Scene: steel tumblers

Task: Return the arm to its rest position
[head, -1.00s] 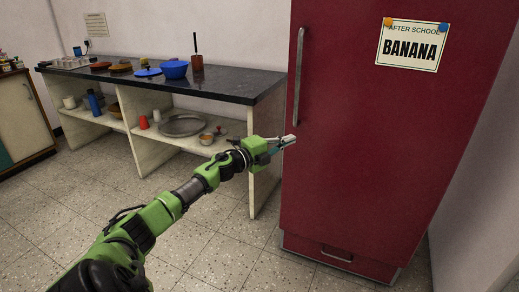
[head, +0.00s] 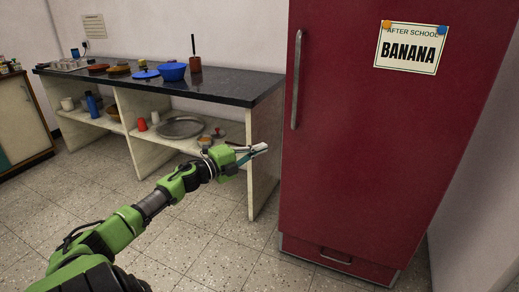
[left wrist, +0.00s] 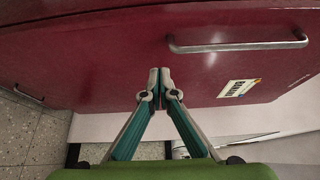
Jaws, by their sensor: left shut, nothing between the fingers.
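My left arm is green and black and reaches in from the lower left of the head view. Its gripper (head: 254,152) is shut and empty, in front of the counter's right end and just left of the red fridge (head: 375,150). In the left wrist view the fingertips (left wrist: 159,84) meet, with the fridge front (left wrist: 100,60) beyond them. The fridge door is shut, with its handle (head: 296,80) apart from the gripper. My right gripper is not in view.
A dark counter (head: 235,85) along the back wall holds a blue pot (head: 173,71) and other cookware. The shelf below holds a steel plate (head: 180,127) and several cups. A wooden cabinet (head: 22,115) stands at the far left. The tiled floor (head: 200,235) is clear.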

